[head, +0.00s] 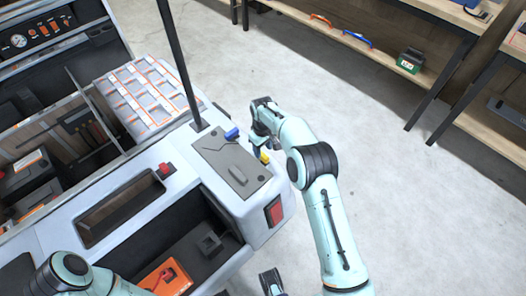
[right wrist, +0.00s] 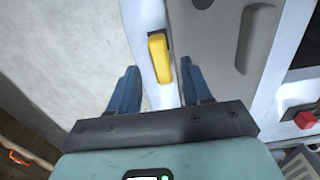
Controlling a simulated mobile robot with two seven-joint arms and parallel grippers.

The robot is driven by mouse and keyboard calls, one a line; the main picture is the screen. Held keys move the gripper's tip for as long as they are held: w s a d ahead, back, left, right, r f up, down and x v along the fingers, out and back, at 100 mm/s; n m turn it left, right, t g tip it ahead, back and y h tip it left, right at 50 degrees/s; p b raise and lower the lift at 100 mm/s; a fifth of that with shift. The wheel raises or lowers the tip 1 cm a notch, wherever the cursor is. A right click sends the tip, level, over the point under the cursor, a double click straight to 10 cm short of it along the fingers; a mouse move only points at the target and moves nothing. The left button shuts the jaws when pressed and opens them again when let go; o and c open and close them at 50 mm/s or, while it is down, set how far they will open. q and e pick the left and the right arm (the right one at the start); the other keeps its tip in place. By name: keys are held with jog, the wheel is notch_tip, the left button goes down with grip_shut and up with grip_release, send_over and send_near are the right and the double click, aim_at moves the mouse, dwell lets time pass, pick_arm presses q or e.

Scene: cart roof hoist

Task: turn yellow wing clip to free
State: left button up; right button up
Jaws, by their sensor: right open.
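The yellow wing clip (head: 264,157) sits at the edge of the grey plate on the cart's white corner. In the right wrist view the clip (right wrist: 159,58) points roughly along the plate's edge, slightly tilted. My right gripper (head: 257,145) is open above it. In the right wrist view its two blue fingers (right wrist: 158,70) stand on either side of the clip, the right one closer. I see no contact; the height gap is unclear. My left gripper (head: 271,282) shows partly at the bottom edge of the head view; its jaw state is unclear.
A blue part (head: 231,133) sits on the plate's far edge. The grey plate (head: 212,152) carries a raised handle, and a dark post (head: 178,60) rises beside it. A red light (head: 274,211) is on the cart's corner. Bare floor (head: 390,190) lies to the right.

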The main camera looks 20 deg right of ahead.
aim_at(263, 154)
notch_tip(263, 154, up, 10)
jog(key=p, duration=0.1)
jog(key=shift+r, duration=0.2)
dwell(0.4)
